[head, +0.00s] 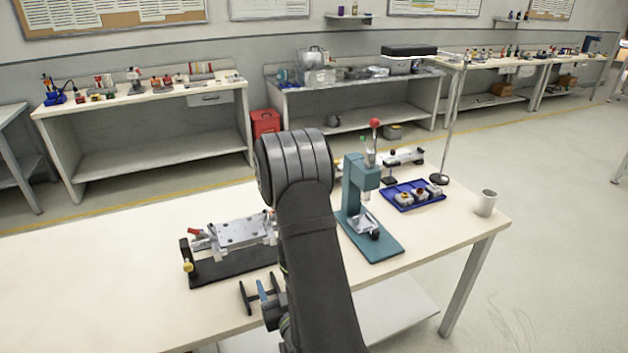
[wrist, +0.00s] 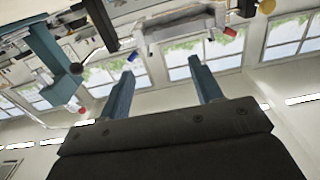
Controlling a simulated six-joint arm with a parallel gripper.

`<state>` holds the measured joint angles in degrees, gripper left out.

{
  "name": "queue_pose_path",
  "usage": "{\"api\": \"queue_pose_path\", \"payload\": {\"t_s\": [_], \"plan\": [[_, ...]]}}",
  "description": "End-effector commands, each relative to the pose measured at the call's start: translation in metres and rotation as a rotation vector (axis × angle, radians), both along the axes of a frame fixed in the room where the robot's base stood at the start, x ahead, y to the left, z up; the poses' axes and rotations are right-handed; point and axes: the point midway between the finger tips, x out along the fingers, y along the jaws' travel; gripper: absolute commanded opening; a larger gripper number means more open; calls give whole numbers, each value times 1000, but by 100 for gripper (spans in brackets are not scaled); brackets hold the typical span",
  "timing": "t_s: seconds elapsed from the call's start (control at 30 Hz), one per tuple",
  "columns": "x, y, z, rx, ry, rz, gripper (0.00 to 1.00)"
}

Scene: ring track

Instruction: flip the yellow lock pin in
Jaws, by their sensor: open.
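The yellow lock pin (head: 188,266) shows as a small yellow knob at the left front end of the fixture's black base (head: 230,268) in the head view. A yellow knob (wrist: 267,6) also shows at the top right edge of the wrist view. The metal fixture (head: 235,232) has a red-tipped lever (head: 198,233) at its left end. My gripper (head: 268,289) is right of and nearer than the pin, partly hidden by my arm in the head view. Its two blue fingers stand apart and empty in the wrist view (wrist: 161,85).
A teal press (head: 353,195), a blue tray (head: 412,196) and a grey cup (head: 485,203) stand to the right. The table left of the fixture is clear (head: 100,270).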

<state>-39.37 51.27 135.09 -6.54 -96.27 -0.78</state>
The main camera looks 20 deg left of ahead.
Motion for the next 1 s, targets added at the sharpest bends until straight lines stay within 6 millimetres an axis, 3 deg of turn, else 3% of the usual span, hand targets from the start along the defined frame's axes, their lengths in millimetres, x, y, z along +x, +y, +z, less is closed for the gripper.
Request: {"api": "queue_pose_path", "payload": {"t_s": [0.03,0.3,0.57,1.0], "plan": [[0,0,0,0,0,0,49],[-3,8,1,-56,-65,49,0],[-20,38,2,-274,-375,248,0],[-60,70,4,-551,-1110,559,0]]}}
